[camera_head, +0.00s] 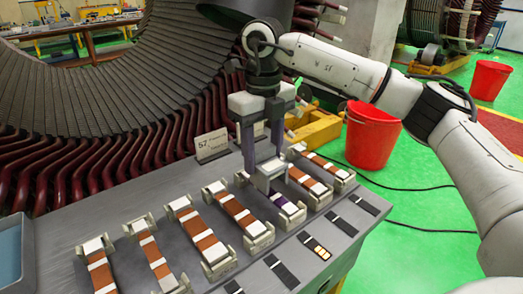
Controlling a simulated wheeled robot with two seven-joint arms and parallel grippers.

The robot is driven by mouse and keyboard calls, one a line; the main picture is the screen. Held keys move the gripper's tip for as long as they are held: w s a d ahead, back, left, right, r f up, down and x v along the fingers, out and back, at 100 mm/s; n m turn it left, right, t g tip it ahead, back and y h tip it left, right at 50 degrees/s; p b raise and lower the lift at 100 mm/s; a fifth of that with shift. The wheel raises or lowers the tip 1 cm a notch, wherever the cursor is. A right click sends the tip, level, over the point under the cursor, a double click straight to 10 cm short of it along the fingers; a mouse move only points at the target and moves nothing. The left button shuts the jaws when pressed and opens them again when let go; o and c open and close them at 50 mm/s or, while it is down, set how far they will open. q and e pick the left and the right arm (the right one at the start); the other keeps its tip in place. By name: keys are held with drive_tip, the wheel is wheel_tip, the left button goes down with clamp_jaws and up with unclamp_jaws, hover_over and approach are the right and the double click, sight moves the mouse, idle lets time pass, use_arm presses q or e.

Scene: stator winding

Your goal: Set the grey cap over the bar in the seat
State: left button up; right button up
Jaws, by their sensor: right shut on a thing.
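My right gripper (263,162) points straight down over the row of seats on the grey bench. It is shut on the grey cap (269,179), a small pale block between its fingertips. Under and just in front of the cap lies a bar with a purple band (284,203) in its pale seat (293,221). The cap and fingers hide the far part of this bar. I cannot tell whether the cap touches the bar. My left gripper is not in view.
Several copper-coloured bars (236,210) lie in seats on both sides. Dark pads (281,273) line the bench's front edge (340,262). A sign (212,144) stands behind the seats, near the large stator (110,95). A red bucket (372,138) stands on the green floor.

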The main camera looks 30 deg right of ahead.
sight(262, 172)
drive_tip(key=shift+f+p, duration=0.15)
drive_tip(key=shift+p, duration=0.3)
drive_tip(key=shift+w, duration=0.15)
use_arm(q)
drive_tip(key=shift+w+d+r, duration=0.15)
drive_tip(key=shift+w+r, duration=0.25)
use_arm(e)
drive_tip(key=shift+f, duration=0.1)
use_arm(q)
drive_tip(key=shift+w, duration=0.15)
